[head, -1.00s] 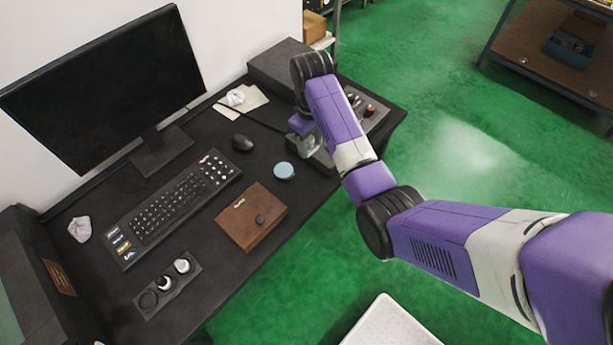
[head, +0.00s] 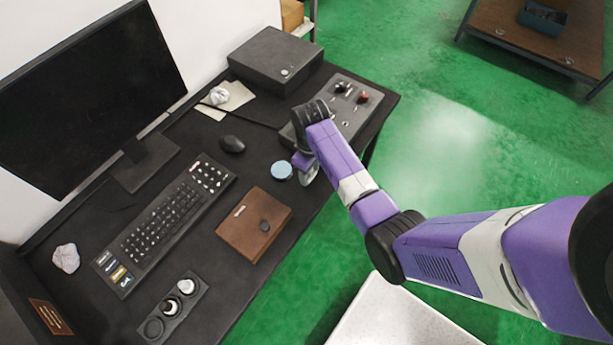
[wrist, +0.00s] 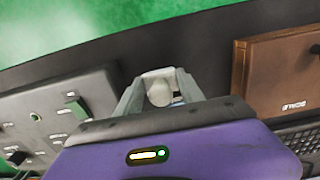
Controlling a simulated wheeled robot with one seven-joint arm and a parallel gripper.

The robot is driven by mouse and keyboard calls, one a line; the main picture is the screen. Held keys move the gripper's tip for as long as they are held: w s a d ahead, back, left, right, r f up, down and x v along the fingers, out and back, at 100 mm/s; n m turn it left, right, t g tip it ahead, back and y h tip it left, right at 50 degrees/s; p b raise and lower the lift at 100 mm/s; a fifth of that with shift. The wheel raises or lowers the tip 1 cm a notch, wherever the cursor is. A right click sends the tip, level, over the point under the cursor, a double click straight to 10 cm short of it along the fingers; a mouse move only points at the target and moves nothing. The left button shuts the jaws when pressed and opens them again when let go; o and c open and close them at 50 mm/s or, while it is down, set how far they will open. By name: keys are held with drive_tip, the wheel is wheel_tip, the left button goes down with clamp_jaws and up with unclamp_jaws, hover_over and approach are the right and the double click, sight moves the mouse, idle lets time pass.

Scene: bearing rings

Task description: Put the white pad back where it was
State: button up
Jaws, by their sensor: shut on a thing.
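My gripper (wrist: 160,92) is shut on a small whitish, rounded piece (wrist: 158,88), which looks like the white pad. In the head view my gripper (head: 307,176) is over the desk near its front edge, just right of the light-blue round disc (head: 282,170). The held piece is hard to make out there. A dark holder (head: 193,303) with a row of round places lies at the near end of the desk. White pieces show in its far and middle places; the nearest place looks empty, with a dark ring.
A brown case (head: 240,222) with a dark knob lies between gripper and holder. The keyboard (head: 165,222), mouse (head: 232,144) and crumpled paper (head: 66,257) lie to the left. A control panel (head: 350,105) and dark box (head: 275,60) stand farther back.

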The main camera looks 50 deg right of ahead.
drive_tip(key=shift+f+b, duration=0.45)
drive_tip(key=shift+f, duration=0.55)
drive_tip(key=shift+f, duration=0.25)
drive_tip(key=o, duration=1.3)
drive_tip(key=shift+r, duration=0.1)
wheel_tip(320, 180, up, 12)
drive_tip(key=shift+r, duration=0.15)
